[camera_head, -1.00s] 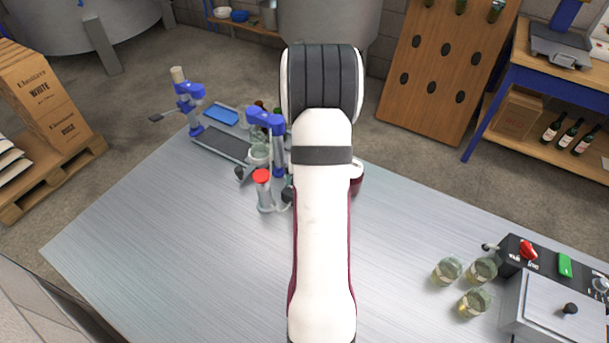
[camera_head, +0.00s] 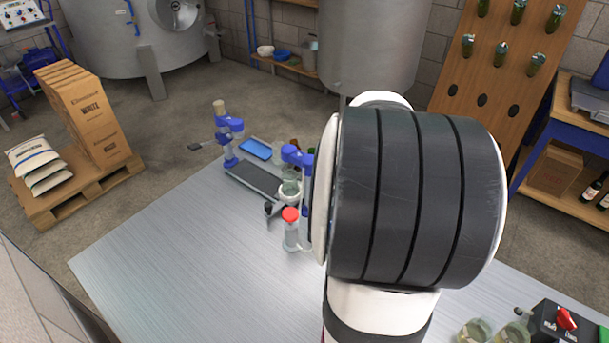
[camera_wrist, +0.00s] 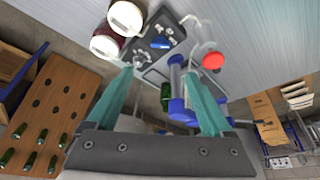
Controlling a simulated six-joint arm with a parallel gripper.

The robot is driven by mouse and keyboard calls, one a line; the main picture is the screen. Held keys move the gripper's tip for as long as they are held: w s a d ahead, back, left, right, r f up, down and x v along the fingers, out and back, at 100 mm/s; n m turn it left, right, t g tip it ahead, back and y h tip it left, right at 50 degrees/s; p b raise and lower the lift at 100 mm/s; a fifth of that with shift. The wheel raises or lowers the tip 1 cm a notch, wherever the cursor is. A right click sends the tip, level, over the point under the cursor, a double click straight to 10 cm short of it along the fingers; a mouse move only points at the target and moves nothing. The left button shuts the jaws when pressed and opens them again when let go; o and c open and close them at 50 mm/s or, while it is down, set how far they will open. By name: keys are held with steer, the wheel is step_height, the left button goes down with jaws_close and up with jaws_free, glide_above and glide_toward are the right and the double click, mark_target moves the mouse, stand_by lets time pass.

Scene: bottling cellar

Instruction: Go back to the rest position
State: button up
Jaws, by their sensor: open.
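My gripper (camera_wrist: 163,103) shows in the wrist view with its two teal fingers spread apart and nothing between them. Beyond the fingers lie a blue-and-grey bench device (camera_wrist: 178,92), a grey control box (camera_wrist: 158,42) and a red-capped cylinder (camera_wrist: 213,61). In the head view my arm is folded up close to the camera and covers much of the right half. The gripper itself is hidden there. The red-capped cylinder (camera_head: 291,230) stands upright on the steel table (camera_head: 190,265), left of my arm.
Two white-lidded dark jars (camera_wrist: 115,30) stand near one finger in the wrist view. Glass jars (camera_head: 476,332) and a control box with a red switch (camera_head: 562,322) sit at the table's right. The table's left part is clear. A wooden bottle rack (camera_head: 490,70) stands behind.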

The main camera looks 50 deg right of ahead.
steer(key=w+a+r+n+y, duration=0.1)
steer(key=a+y, duration=0.1)
steer(key=a, duration=1)
steer(key=w+a+r+n+y, duration=0.1)
steer(key=w+a+n+y, duration=0.1)
steer(key=a, duration=1)
steer(key=s+a+n+g+y, duration=0.1)
steer(key=s+a+g, duration=0.2)
steer(key=s+a, duration=0.8)
steer(key=shift+a+n, duration=0.3)
steer(key=shift+a, duration=0.6)
